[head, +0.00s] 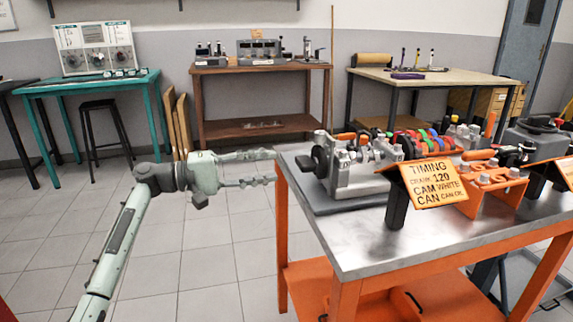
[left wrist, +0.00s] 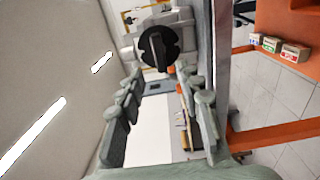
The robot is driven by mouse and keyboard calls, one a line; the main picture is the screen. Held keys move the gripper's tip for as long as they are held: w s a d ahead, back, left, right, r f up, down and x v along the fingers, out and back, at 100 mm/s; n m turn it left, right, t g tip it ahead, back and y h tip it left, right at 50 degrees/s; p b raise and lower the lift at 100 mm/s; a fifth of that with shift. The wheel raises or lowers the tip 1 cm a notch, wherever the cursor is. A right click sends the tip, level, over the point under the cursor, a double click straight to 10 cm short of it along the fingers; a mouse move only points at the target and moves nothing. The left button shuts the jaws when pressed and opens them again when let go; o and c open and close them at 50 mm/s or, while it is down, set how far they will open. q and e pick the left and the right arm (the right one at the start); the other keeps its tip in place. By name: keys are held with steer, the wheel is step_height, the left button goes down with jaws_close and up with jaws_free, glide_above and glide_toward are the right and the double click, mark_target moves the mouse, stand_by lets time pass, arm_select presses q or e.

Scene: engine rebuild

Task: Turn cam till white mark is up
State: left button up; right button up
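The engine assembly (head: 362,175) sits on the metal-topped table, with a black knob (head: 321,158) on its left end. I cannot tell whether this knob is the cam's. No white mark can be made out on it. In the left wrist view the black round knob (left wrist: 158,48) with a raised bar lies ahead, between and beyond the fingertips. My left gripper (head: 274,167) is open and empty, left of the knob and apart from it, its fingers pointing right at the table's left edge. My right gripper is not in view.
A yellow sign (head: 432,184) about timing stands at the front of the orange-framed table (head: 385,243). Orange holders with metal parts (head: 490,185) stand right of it. A teal desk, stool and two benches stand behind. The floor left of the table is clear.

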arm_select(q)
steer(key=shift+v, duration=2.3)
